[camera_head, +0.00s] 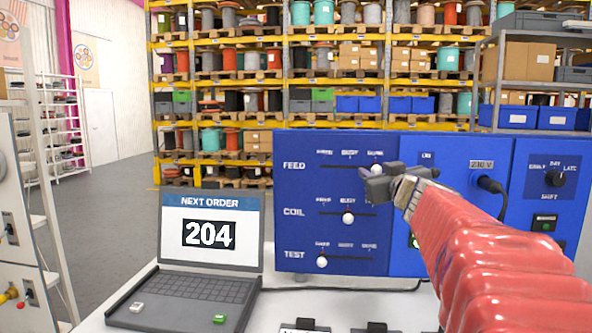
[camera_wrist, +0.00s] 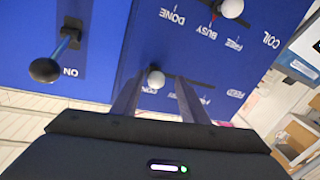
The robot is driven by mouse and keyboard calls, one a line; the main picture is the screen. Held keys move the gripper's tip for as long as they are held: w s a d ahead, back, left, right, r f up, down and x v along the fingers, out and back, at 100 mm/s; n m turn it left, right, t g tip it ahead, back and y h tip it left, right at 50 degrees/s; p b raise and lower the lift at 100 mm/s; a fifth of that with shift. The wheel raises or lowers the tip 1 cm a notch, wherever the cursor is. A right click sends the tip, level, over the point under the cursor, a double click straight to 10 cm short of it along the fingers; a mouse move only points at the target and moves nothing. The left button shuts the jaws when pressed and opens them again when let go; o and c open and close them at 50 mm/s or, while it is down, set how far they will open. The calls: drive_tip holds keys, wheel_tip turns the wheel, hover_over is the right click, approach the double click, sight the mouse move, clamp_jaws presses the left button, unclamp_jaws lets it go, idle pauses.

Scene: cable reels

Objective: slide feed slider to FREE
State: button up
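The feed slider's white knob (camera_head: 376,169) is at the right end of the top track on the blue panel (camera_head: 300,232). In the wrist view the feed knob (camera_wrist: 156,80) is beside the DONE label, at the opposite end from FREE. My gripper (camera_head: 372,184) is at the panel by this knob. Whether the fingertips reach past the knob is hard to tell.
The coil knob (camera_head: 348,218) is mid-track below, and the test knob (camera_head: 321,261) is at its left end. A black-ball lever (camera_wrist: 45,70) sticks out beside the sliders. A laptop (camera_head: 210,245) showing 204 and a plugged cable (camera_head: 490,184) flank my arm.

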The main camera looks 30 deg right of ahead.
drive_tip(key=shift+s+d, duration=0.1)
drive_tip(key=shift+d, duration=0.1)
drive_tip(key=shift+c, duration=0.2)
drive_tip(key=shift+c, duration=0.8)
clamp_jaws()
